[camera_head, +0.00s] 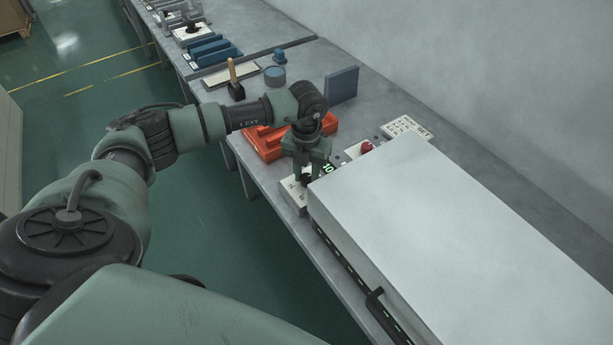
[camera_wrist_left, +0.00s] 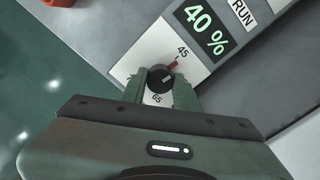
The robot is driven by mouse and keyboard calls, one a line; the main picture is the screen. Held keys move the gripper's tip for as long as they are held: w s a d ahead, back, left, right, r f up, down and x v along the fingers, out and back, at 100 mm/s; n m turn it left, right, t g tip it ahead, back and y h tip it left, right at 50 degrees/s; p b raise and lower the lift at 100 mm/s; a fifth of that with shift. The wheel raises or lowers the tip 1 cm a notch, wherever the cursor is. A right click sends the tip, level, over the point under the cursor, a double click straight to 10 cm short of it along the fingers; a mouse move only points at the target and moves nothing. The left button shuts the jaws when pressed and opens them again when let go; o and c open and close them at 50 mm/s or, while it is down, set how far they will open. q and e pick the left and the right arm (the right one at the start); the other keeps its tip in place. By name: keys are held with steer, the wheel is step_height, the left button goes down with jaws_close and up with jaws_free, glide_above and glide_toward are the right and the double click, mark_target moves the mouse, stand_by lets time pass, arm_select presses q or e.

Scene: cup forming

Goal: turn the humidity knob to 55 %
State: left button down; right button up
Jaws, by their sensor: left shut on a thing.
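The humidity knob (camera_wrist_left: 160,78) is a small black dial on a white panel plate (camera_wrist_left: 150,47). A red mark beside it lies toward the 45 label; 65 shows on the near side and other scale marks are hidden. A green-lit display (camera_wrist_left: 205,31) reads 40 %. My left gripper (camera_wrist_left: 160,86) is shut on the knob, one finger on each side, seen from above in the wrist view. In the head view my left gripper (camera_head: 305,179) reaches down to the panel, and the knob is mostly hidden there. My right gripper is not in view.
A large pale box-shaped machine (camera_head: 440,230) stands right of the gripper. Orange trays (camera_head: 262,147) are behind the arm. A blue block (camera_head: 342,85) stands farther back on the grey bench.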

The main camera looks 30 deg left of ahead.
arm_select(q)
steer(key=m+b, duration=0.4)
steer(key=m, duration=0.2)
steer(key=shift+w+f, duration=0.1)
steer(key=shift+f, duration=0.05)
steer(key=m+b, duration=0.2)
steer(key=m, duration=0.1)
steer(key=shift+m+b, duration=0.3)
steer(key=shift+r+m+b, duration=0.2)
steer(key=shift+m+b, duration=0.45)
steer(key=shift+m, duration=0.55)
steer(key=c, duration=1.1)
jaws_free()
steer(key=shift+o, duration=0.2)
